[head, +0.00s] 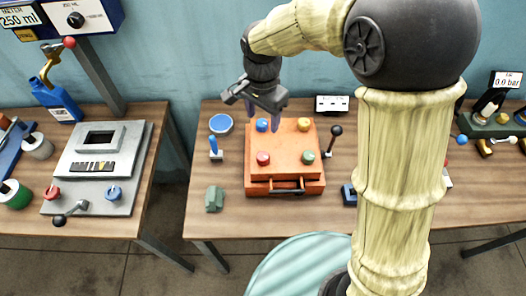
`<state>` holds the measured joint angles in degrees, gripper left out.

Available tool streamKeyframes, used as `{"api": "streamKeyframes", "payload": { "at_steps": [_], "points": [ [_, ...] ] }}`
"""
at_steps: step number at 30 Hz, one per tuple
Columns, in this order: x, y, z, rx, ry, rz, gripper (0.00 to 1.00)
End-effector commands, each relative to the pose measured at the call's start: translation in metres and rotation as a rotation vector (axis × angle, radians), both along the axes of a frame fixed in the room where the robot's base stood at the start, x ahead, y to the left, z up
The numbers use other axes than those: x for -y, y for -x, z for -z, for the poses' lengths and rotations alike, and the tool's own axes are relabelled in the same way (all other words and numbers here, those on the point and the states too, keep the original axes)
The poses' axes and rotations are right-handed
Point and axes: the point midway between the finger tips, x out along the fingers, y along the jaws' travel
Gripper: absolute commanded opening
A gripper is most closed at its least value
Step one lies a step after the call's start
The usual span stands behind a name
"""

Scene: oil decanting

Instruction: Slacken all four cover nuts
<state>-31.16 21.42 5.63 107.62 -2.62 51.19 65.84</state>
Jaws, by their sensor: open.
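An orange box with a cover (284,143) stands on the right-hand wooden table. Four coloured nuts sit at its top corners: a blue nut (262,125) at back left, a yellow nut (303,124) at back right, a red nut (263,158) at front left and a green nut (308,157) at front right. My gripper (264,110) is open and appears empty, pointing down near the blue nut at the back left. Its height above the nut is hard to judge. How tight each nut is cannot be told.
A blue round dish (221,124), a blue-handled lever (214,148) and a green block (214,198) stand left of the box. A black-knobbed lever (333,140) stands close on its right. A gap separates this table from the left one with its grey panel (137,143).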

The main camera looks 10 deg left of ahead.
Motion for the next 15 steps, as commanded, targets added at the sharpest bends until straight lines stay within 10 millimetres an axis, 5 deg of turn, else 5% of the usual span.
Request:
{"api": "streamKeyframes", "payload": {
  "at_steps": [8, 15],
  "points": [
    [0.001, 0.000, 0.009, 0.000, 0.000, 0.000, 0.59],
    [0.001, 0.000, 0.044, -0.004, 0.003, -0.001, 0.59]
  ]
}}
